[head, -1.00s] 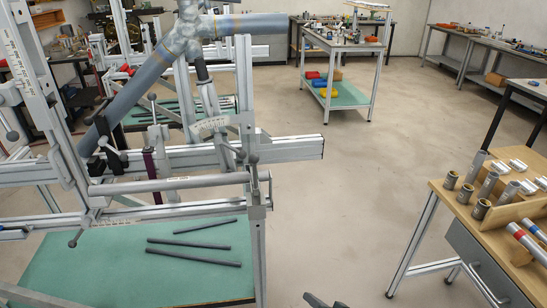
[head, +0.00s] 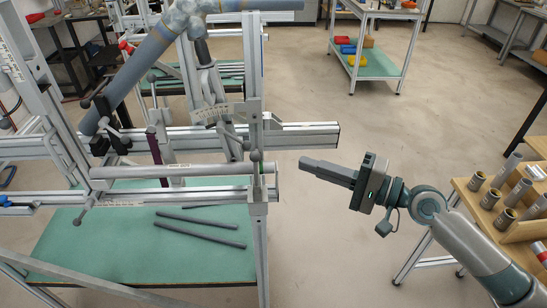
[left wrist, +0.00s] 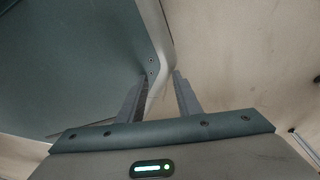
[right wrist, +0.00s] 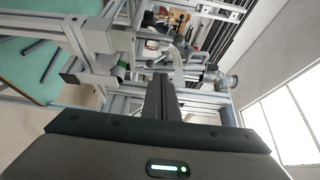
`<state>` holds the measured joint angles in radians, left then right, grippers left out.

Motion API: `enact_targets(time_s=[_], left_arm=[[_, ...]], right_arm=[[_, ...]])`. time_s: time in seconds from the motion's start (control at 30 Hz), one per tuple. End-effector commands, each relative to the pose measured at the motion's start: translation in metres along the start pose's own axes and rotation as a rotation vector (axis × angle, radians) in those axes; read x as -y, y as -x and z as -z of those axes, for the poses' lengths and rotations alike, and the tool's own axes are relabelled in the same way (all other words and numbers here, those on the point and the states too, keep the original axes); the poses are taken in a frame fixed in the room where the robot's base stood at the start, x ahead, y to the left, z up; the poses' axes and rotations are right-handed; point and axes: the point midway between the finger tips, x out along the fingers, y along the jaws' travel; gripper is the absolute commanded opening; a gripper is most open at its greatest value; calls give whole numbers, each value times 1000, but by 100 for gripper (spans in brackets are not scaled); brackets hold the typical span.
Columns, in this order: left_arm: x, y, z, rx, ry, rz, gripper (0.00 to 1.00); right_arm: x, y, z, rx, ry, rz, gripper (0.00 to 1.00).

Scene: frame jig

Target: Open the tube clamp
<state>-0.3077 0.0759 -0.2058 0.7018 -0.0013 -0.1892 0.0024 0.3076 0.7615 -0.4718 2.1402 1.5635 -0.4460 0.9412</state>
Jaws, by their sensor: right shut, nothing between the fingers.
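The frame jig (head: 200,195), made of silver rails, fills the left of the head view and holds a grey bicycle frame tube (head: 135,75). Black clamp parts (head: 105,112) grip the lower end of that tube, and a dark purple clamp piece (head: 153,143) stands beside them. I cannot tell which is the tube clamp or whether it is open. My right gripper (head: 304,162) is shut and empty, pointing left, just right of the jig's rail end and apart from it. It also shows in the right wrist view (right wrist: 160,80). My left gripper (left wrist: 160,88) is open and empty in the left wrist view.
A green shelf (head: 100,250) with several dark tubes (head: 200,233) lies low in the jig. A trolley (head: 375,60) stands behind on clear floor.

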Motion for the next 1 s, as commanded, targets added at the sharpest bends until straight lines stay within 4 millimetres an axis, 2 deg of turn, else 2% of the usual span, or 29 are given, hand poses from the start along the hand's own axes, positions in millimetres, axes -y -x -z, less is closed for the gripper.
enact_targets(time_s=[0.37,0.57,0.83,0.9,1.0], left_arm=[[0,0,-1,2,0,0,31],[2,4,-10,25,0,2,31],[4,16,-41,99,1,5,31],[6,24,-49,120,2,6,31],[6,32,-50,123,3,6,31]], right_arm=[[0,-1,0,-1,1,0,0],[1,-7,1,-2,2,2,0],[3,-29,0,-1,1,2,0],[5,-43,1,-1,0,4,0],[5,-61,0,-1,0,3,0]])
